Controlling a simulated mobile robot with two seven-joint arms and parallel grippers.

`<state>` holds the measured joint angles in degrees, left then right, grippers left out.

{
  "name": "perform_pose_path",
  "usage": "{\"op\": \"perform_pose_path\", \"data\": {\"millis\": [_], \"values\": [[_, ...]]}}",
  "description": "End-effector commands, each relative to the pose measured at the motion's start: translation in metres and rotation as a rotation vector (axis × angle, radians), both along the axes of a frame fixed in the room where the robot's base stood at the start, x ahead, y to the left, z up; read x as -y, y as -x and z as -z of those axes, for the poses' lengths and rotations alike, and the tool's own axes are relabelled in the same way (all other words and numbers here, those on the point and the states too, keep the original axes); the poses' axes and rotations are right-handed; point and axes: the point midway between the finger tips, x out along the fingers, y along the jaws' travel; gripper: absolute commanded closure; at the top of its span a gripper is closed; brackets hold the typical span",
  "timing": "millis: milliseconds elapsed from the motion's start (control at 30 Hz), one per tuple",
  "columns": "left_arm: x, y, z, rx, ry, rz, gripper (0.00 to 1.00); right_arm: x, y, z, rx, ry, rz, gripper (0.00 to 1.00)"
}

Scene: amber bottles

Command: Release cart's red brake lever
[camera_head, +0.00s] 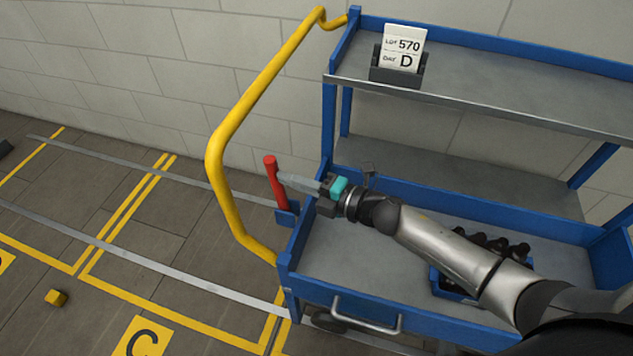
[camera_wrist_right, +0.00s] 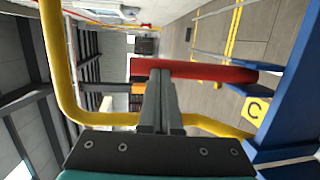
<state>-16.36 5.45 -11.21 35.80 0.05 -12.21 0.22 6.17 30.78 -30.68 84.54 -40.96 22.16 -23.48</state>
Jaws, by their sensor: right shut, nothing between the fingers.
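The red brake lever (camera_head: 275,182) stands nearly upright at the left end of the blue cart (camera_head: 300,240), on a small blue bracket (camera_head: 287,213). My right gripper (camera_head: 281,176) reaches in from the right over the lower shelf, its fingertips at the upper part of the lever. In the right wrist view the lever (camera_wrist_right: 210,72) lies across the picture just beyond the fingertips (camera_wrist_right: 161,75). The fingers are shut together with nothing between them. I cannot tell whether they touch the lever. My left gripper is not in view.
The cart's yellow handle (camera_head: 215,160) curves to the left of the lever. A lot card (camera_head: 403,48) stands on the top shelf. A blue crate (camera_head: 452,287) with dark bottles sits on the lower shelf, partly behind my arm. A yellow block (camera_head: 56,297) lies on the marked floor.

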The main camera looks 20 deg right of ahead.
Motion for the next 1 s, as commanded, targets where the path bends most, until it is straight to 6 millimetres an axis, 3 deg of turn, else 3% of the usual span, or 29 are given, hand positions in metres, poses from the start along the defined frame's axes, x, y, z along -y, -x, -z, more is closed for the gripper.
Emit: {"op": "perform_pose_path", "data": {"millis": [33,400,1000], "values": [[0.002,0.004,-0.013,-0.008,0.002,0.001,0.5,-0.003,-0.002,-0.008,-0.009,0.016,0.0,1.0],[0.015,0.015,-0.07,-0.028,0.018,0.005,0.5,-0.022,-0.016,-0.01,-0.099,0.154,0.0,1.0],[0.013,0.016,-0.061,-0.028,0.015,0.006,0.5,-0.058,-0.039,0.004,-0.109,0.167,0.0,1.0]]}}
